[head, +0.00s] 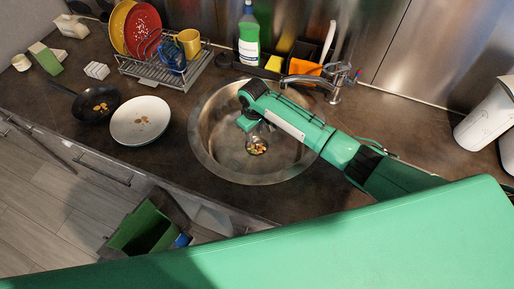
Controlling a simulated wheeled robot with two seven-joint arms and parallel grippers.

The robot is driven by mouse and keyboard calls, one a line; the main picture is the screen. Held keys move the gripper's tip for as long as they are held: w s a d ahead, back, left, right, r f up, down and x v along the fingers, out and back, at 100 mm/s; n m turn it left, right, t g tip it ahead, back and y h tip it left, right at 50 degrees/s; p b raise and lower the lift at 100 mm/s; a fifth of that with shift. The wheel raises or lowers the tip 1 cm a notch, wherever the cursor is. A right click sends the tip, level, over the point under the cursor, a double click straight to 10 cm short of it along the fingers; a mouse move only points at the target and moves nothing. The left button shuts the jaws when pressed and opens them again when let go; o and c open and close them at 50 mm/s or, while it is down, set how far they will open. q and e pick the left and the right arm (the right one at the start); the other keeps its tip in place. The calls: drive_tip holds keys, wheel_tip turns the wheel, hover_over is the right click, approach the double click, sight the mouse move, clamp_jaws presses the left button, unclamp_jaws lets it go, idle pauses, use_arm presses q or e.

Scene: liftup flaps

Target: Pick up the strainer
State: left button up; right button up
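The strainer (257,149) looks like a small round piece low in the round metal sink (205,150), with orange and pale food bits in it. My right arm reaches over the sink from the right. Its gripper (249,124) points down into the bowl, just above and slightly left of the strainer in the picture. The fingers are small and partly hidden by the wrist, so I cannot tell whether they are open or touch the strainer. My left gripper is not in view.
The faucet (333,88) stands behind the sink, close to my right forearm. A white plate (140,121) and a dark pan (96,102) with food scraps lie left of the sink. A dish rack (166,72) stands behind them. An open bin (146,232) is below the counter.

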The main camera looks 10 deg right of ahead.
sight(257, 143)
wheel_tip(257, 143, down, 2)
drive_tip(key=shift+f, duration=0.25)
drive_tip(key=f, duration=0.3)
drive_tip(key=f+p, duration=0.1)
drive_tip(key=shift+s+d+f, duration=0.25)
drive_tip(key=shift+s+d, duration=0.05)
drive_tip(key=shift+d, duration=0.1)
drive_tip(key=shift+f, duration=0.55)
clamp_jaws()
